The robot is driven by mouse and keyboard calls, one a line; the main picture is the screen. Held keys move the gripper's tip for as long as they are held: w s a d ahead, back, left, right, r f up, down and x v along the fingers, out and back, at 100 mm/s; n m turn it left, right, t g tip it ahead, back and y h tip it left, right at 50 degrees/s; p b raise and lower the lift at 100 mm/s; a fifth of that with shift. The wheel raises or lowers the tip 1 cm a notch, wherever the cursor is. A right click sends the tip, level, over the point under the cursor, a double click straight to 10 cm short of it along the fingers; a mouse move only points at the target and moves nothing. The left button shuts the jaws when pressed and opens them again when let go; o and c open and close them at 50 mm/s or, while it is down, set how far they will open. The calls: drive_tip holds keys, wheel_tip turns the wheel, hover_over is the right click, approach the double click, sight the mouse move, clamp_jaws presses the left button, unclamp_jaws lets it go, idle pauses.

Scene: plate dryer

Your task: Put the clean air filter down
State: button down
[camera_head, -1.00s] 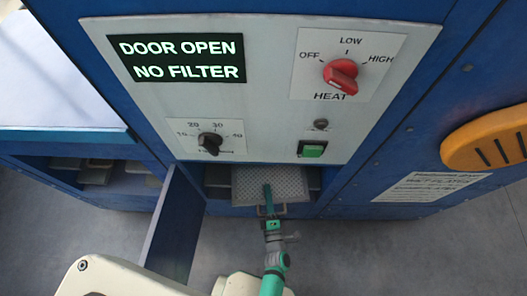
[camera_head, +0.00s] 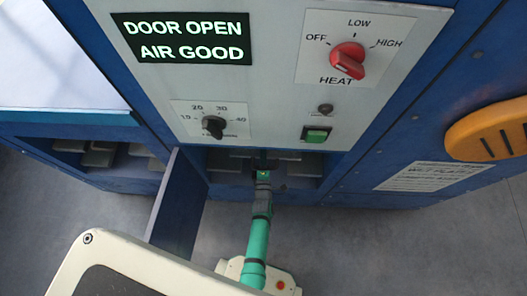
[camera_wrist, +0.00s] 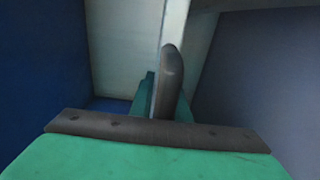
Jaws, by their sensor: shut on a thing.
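My gripper (camera_head: 263,165) reaches into the low opening under the control panel in the head view. In the wrist view my gripper (camera_wrist: 165,92) is shut on a narrow dark grey piece (camera_wrist: 172,72), apparently the air filter's handle. The filter's mesh is not visible now; it seems to be inside the opening, hidden by the machine. The display (camera_head: 186,39) reads "DOOR OPEN AIR GOOD".
The blue door (camera_head: 178,207) of the opening stands open to its left, close to my arm. A low shelf (camera_head: 98,155) with several flat items is further left. An orange vent cover (camera_head: 489,131) is at right.

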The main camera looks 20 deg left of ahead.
drive_tip(key=shift+f, duration=1.65)
drive_tip(key=c, duration=1.7)
unclamp_jaws()
drive_tip(key=shift+f, duration=0.2)
drive_tip(key=shift+r, duration=0.1)
drive_tip(key=v, duration=1.2)
